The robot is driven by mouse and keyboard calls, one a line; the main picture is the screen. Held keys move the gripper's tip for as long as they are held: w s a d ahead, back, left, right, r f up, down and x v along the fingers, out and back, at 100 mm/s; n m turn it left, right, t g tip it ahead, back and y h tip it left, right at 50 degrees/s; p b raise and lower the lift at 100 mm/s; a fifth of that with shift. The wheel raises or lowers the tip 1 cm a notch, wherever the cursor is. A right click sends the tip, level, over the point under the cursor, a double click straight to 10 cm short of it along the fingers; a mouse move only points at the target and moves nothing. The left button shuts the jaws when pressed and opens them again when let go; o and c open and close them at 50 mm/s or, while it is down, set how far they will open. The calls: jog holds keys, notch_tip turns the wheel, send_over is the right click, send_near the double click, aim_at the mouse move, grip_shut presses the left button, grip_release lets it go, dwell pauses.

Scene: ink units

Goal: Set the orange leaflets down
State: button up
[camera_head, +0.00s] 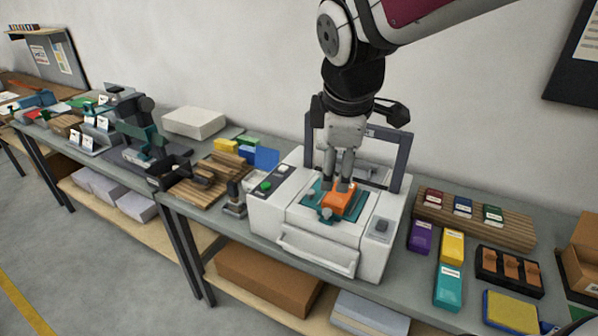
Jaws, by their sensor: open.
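The orange leaflets (338,201) lie as a small orange stack on a teal plate (353,212) on top of the white machine (297,222). My gripper (340,186) is directly above them, pointing down, with its fingertips at or just over the orange stack. The jaws are open. The fingers hide part of the stack's back edge, and I cannot tell if they touch it.
A grey frame (400,165) rises behind my gripper. Purple (421,237), yellow (452,246) and teal (448,287) boxes stand right of the machine, near a slatted wooden rack (515,236). Wooden boards (205,190) and a white block (194,122) lie to the left.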

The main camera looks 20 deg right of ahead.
jog(key=s+a+r+m+y, duration=0.1)
jog(key=s+a+m, duration=0.2)
jog(key=s+m, duration=0.2)
jog(key=s+a+r+m+t+y, duration=0.1)
jog(key=s+a+m, duration=0.2)
jog(key=s+m, duration=0.3)
jog(key=shift+s+a+m, duration=0.25)
jog(key=shift+s+m, duration=0.05)
jog(key=shift+s, duration=0.2)
